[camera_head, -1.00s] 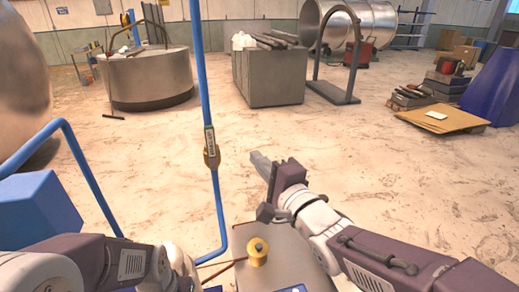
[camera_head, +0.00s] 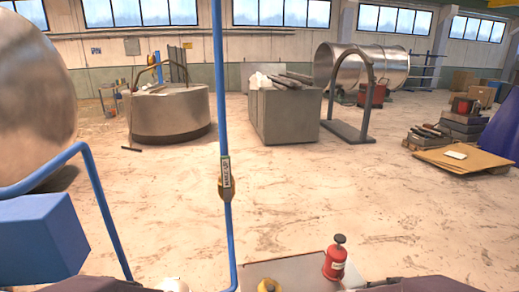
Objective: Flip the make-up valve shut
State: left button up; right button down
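The make-up valve (camera_head: 226,188) is a small brass-coloured fitting on a thin vertical blue pipe (camera_head: 219,90), left of the picture's middle. A label plate reading MAKE-UP (camera_head: 226,171) covers its upper part. The valve's handle is too small to make out, so I cannot tell which way it is turned. Only upper parts of my arms show along the bottom edge, well below the valve. Neither gripper is in view.
A blue box (camera_head: 40,238) and bent blue pipe (camera_head: 100,200) stand left. A large metal vessel (camera_head: 35,95) is behind.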

aim_at(225, 161)
jog(key=j+u, duration=0.1)
jog(key=u, duration=0.35)
jog(key=k+j+u, duration=0.1)
jog(key=u, duration=0.35)
jog(key=k, duration=0.5)
